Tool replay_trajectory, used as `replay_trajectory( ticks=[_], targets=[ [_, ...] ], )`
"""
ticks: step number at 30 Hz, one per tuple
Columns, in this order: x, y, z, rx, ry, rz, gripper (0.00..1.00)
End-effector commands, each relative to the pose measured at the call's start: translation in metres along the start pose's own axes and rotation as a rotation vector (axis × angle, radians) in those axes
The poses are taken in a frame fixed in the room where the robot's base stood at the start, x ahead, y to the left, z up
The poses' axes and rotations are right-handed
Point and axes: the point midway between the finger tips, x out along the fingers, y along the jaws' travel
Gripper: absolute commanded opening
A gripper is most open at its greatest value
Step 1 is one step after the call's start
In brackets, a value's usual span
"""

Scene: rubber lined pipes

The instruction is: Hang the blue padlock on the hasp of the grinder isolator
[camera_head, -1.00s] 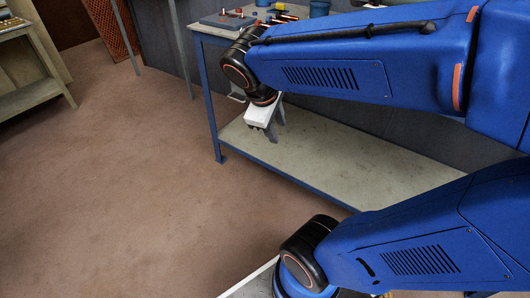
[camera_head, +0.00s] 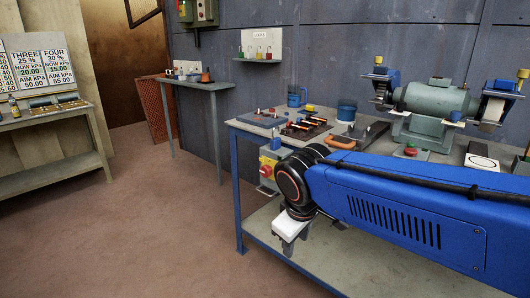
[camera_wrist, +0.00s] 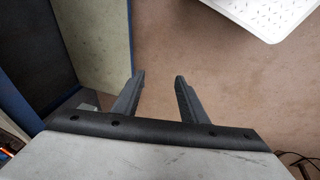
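My gripper (camera_head: 290,246) hangs at the bench's front left corner, pointing down. In the wrist view its two fingers (camera_wrist: 156,82) are apart, with bare floor between them. The grinder isolator appears to be the grey box with a red knob on a yellow plate (camera_head: 267,168) at the bench's left end, just behind my wrist. Its hasp is too small to make out.
The workbench (camera_head: 239,190) carries a bench grinder (camera_head: 435,97), tools and blue cups. A small side table (camera_head: 197,84) stands at the back wall below a green switch box (camera_head: 198,12). Another table (camera_head: 50,117) is at left. The floor between is clear. A white perforated surface (camera_wrist: 262,14) shows in the wrist view.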

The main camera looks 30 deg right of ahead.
Motion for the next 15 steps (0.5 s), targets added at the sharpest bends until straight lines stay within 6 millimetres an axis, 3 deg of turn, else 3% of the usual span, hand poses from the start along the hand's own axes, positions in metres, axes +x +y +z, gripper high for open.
replay_trajectory(
  ticks=[8, 15],
  targets=[
    [0.001, 0.055, -0.044, -0.433, -0.217, 0.187, 0.39],
    [-0.005, 0.097, -0.1, -0.784, -0.415, 0.346, 0.39]
  ],
)
